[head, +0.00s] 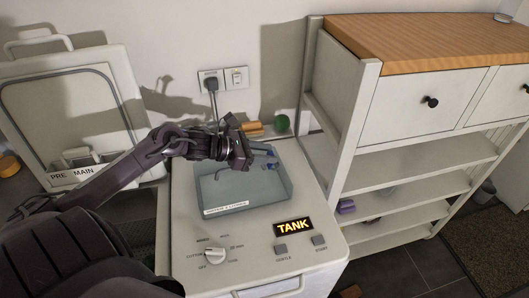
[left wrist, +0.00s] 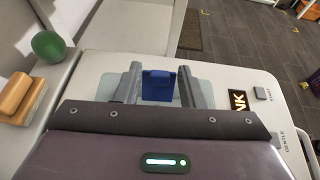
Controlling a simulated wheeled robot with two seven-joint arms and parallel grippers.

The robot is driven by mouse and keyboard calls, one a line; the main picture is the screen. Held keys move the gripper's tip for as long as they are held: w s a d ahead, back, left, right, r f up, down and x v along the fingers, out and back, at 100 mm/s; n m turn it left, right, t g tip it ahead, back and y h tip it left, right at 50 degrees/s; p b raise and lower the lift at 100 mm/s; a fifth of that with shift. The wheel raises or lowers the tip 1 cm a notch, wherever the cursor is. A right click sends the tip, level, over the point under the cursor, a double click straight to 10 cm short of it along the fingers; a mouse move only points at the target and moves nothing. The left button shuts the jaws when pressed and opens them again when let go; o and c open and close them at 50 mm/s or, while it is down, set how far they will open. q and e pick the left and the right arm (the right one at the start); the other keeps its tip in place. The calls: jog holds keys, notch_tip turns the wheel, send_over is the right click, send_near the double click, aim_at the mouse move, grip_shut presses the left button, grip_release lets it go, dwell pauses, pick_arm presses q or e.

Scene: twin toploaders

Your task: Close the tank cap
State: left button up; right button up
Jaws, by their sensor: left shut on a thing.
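The machine on the right carries a lit TANK sign (head: 293,226). Set in its top is a grey-blue compartment (head: 235,190) with a label on its front edge. A small blue part (head: 271,167) is at the back right of this compartment; it shows as a blue block in the left wrist view (left wrist: 158,86). My left gripper (head: 264,158) is over the back right of the compartment, its two grey fingers on either side of the blue part and shut on it. I cannot tell how the blue part joins the cap, or whether the cap is seated. My right gripper is out of view.
A green ball (head: 282,123) and an orange-brown brush-like object (head: 252,127) lie behind the machine by the wall. A shelf unit (head: 400,160) stands close on the right. An open machine lid (head: 75,110) is on the left. The dial (head: 215,255) and buttons are at the front.

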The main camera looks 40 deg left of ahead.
pick_arm(q)
jog(key=shift+w+d+g+y+b, duration=0.15)
jog(key=shift+w+g+y+b, duration=0.2)
jog(key=shift+g+b, duration=0.4)
jog(key=shift+w+d+r+g+y+b, duration=0.1)
jog(key=shift+w+d+g+y+b, duration=0.2)
jog(key=shift+y+b, duration=0.45)
jog(key=shift+w+r+g+b, duration=0.1)
jog(key=shift+w+g+b, duration=0.1)
jog(key=shift+g+b, duration=0.2)
jog(key=shift+w+d+g+y, duration=0.15)
jog(key=shift+d+g+y, duration=0.05)
jog(key=shift+g+y, duration=0.25)
jog(key=shift+w+d+g+y+p, duration=0.3)
jog(key=shift+g+p, duration=0.3)
jog(key=shift+p, duration=0.4)
jog(key=g+y+p, duration=0.1)
jog(key=g+p, duration=0.1)
jog(key=p, duration=0.1)
jog(key=w+d+f+g+y+p, duration=0.1)
jog(key=g+y+p, duration=0.1)
jog(key=p, duration=0.2)
jog(key=shift+w+f+p, duration=0.1)
jog(key=shift+w+p, duration=0.1)
jog(key=shift+p, duration=0.1)
jog(key=shift+w+d+f+g+y+p, duration=0.15)
jog(key=shift+f+g+y+p, duration=0.35)
jog(key=shift+p, duration=0.4)
jog(key=shift+f+p, duration=0.15)
jog(key=shift+p, duration=0.15)
